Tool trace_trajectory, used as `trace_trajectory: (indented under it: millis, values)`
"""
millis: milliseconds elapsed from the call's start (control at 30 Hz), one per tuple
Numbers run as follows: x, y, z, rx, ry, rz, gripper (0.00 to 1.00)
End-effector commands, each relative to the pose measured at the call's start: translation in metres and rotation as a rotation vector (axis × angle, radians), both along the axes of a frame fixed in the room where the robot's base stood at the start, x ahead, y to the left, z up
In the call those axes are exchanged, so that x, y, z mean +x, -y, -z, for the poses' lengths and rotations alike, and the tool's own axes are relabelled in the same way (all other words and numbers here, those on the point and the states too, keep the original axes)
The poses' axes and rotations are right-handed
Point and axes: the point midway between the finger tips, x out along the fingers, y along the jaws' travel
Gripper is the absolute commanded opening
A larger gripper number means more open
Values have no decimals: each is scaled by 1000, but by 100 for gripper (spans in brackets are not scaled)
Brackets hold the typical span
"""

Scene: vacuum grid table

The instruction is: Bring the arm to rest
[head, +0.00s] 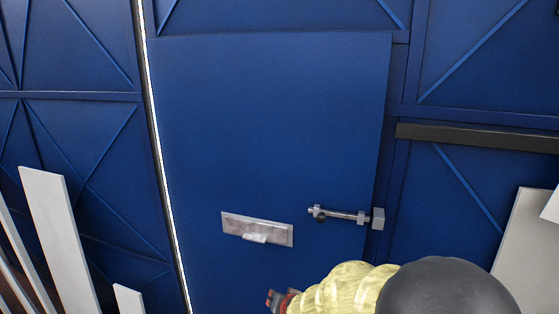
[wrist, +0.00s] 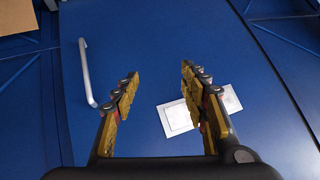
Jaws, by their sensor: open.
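My gripper (wrist: 159,78) is open in the wrist view, with its two yellow-and-dark fingers well apart. Only the blue surface behind shows between the fingertips, so it is empty. In the head view, my gripper (head: 280,299) shows only in part at the bottom edge, beside my yellow-sleeved arm. It is in front of the lower part of a blue door (head: 265,120). How far it is from the door cannot be told.
The door carries a metal bolt (head: 340,214) and a pale plate (head: 258,229). In the wrist view, a silver bar (wrist: 87,72) is left of the fingers and a pale plate (wrist: 176,117) is partly behind the right one. White boards (head: 55,235) stand at left.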

Motion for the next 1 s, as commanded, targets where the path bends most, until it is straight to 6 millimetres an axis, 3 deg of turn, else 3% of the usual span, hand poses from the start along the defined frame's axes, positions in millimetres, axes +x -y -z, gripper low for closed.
trace_trajectory:
  millis: [133,267,400,600,767,1000]
  values:
    - [-72,7,16,-32,-188,-140,44]
    - [-142,29,22,-82,-331,-238,44]
    - [-209,63,25,-143,-439,-297,44]
    - [-289,113,33,-225,-515,-314,44]
    - [-330,146,42,-273,-482,-274,44]
    - [-345,170,44,-283,-316,-182,44]
